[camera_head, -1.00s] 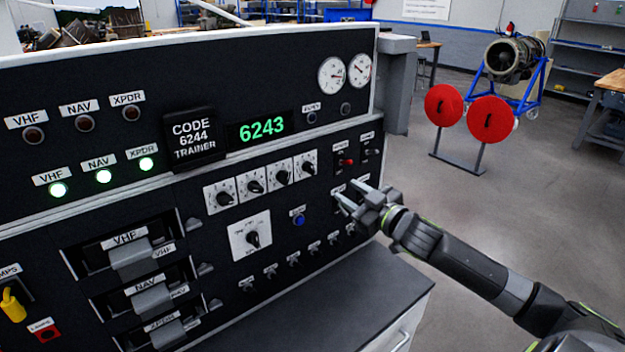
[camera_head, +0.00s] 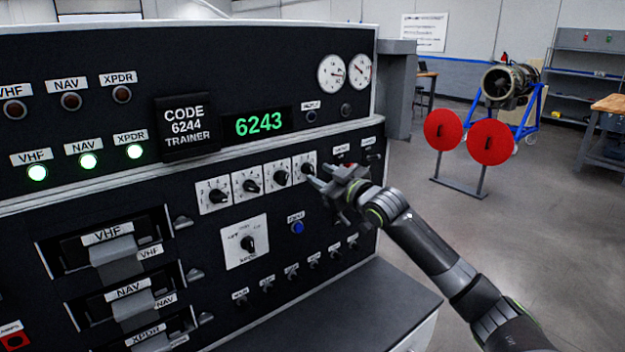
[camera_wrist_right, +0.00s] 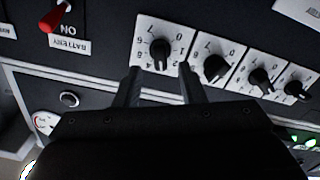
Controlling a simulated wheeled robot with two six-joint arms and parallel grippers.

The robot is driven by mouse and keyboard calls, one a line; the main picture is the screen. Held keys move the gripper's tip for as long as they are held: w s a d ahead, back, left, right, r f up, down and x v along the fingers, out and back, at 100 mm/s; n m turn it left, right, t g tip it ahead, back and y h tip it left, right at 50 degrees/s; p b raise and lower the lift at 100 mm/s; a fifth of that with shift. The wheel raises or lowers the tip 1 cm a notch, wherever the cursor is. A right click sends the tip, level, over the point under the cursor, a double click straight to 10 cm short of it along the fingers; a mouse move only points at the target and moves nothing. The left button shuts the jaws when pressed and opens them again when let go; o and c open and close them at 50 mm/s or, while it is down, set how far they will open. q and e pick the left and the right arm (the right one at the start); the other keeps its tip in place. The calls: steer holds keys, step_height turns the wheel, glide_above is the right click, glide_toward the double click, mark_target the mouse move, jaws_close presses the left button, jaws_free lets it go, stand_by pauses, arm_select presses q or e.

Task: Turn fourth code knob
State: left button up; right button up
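The fourth code knob (camera_head: 308,168) is the rightmost of a row of black knobs on white dial plates. In the right wrist view the same knob (camera_wrist_right: 159,52) shows upside down, with its pointer and digits visible. My right gripper (camera_head: 318,175) is just right of and below this knob in the head view. The green display (camera_head: 259,124) reads 6243. The placard (camera_head: 185,127) reads CODE 6244 TRAINER. My left gripper is out of view.
The other code knobs (camera_head: 250,183) sit close beside the fourth. A red battery switch (camera_wrist_right: 56,17) is near my right gripper. A larger selector knob (camera_head: 247,244) and a blue button (camera_head: 297,228) lie below. A grey ledge (camera_head: 335,300) juts out under the panel.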

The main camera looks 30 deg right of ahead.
mark_target(312, 170)
steer(key=shift+w+a+b, duration=0.2)
steer(key=shift+w+b, duration=0.55)
steer(key=shift+w, duration=1.35)
jaws_close()
